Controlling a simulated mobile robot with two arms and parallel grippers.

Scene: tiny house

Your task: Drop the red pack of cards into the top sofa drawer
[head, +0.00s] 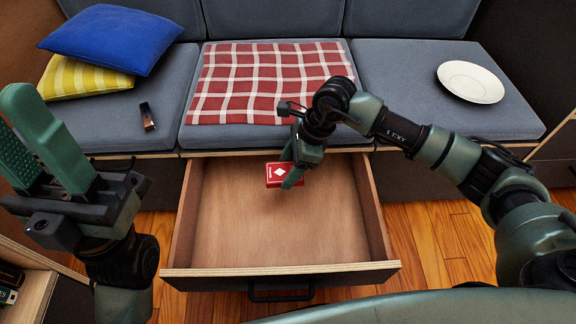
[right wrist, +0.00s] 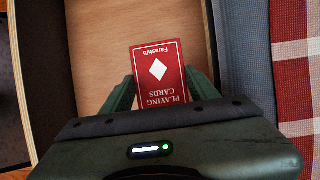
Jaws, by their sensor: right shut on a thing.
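The red pack of cards (head: 277,174) has a white diamond on its face. My right gripper (head: 290,176) is shut on it and holds it over the back part of the open sofa drawer (head: 281,274). The pack (right wrist: 160,73) also shows between the fingers in the right wrist view, with the drawer's bare wooden bottom (right wrist: 120,30) behind it. The drawer is pulled out from under the middle seat and looks empty. My left gripper (head: 45,140) is open and empty at the left, away from the drawer.
The grey sofa (head: 430,115) stands behind the drawer. On it are a red checked blanket (head: 262,85), a blue cushion (head: 112,38), a yellow striped cushion (head: 80,78), a small dark object (head: 147,117) and a white plate (head: 470,82). Wooden floor (head: 440,240) shows right of the drawer.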

